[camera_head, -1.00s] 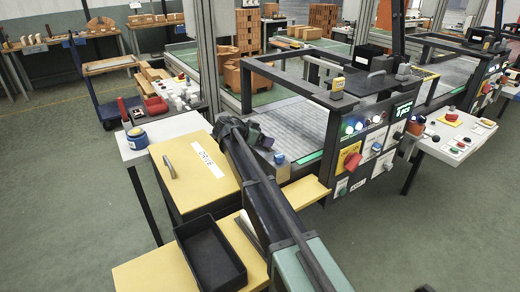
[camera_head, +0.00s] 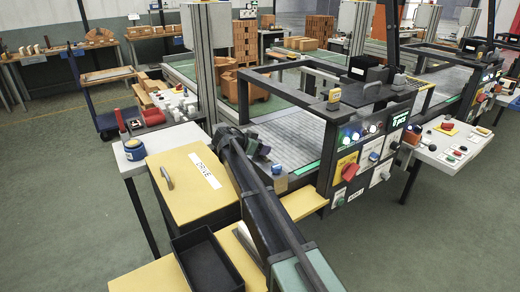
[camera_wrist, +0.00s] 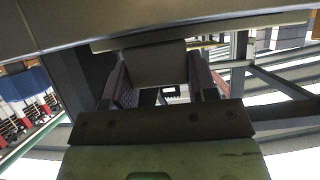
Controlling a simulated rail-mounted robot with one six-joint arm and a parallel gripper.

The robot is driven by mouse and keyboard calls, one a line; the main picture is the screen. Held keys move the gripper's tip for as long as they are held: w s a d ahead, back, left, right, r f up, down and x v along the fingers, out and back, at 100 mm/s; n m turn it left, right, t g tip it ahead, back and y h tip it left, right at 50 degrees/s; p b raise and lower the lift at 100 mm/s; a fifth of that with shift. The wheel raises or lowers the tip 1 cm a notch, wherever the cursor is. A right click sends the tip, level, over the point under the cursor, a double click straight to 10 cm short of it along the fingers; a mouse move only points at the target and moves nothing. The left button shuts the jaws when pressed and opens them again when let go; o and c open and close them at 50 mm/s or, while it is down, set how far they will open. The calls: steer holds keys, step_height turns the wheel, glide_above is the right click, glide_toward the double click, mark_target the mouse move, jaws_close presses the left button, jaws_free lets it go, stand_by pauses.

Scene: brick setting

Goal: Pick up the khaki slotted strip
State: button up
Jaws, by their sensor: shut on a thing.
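In the wrist view my gripper (camera_wrist: 158,82) has its two dark fingers closed on a dull grey-brown piece (camera_wrist: 156,62) between the tips. It appears to be the khaki slotted strip. It is in shadow and its slots cannot be made out. In the head view my gripper (camera_head: 250,143) is at the far end of my arm, beside the yellow cabinet top and near the front corner of the conveyor. My arm hides most of the gripper and whatever it holds there.
The yellow cabinet (camera_head: 190,178) with a grey handle stands left of my arm. A black open tray (camera_head: 208,262) sits nearer. A dark frame (camera_head: 290,70) rises over the conveyor, with a control panel (camera_head: 362,150) at right. A blue jar (camera_head: 134,149) stands on the white table.

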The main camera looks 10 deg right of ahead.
step_height(320, 180, up, 20)
steer(key=p, duration=1.9)
steer(key=shift+f, duration=0.15)
steer(key=shift+a+f, duration=0.1)
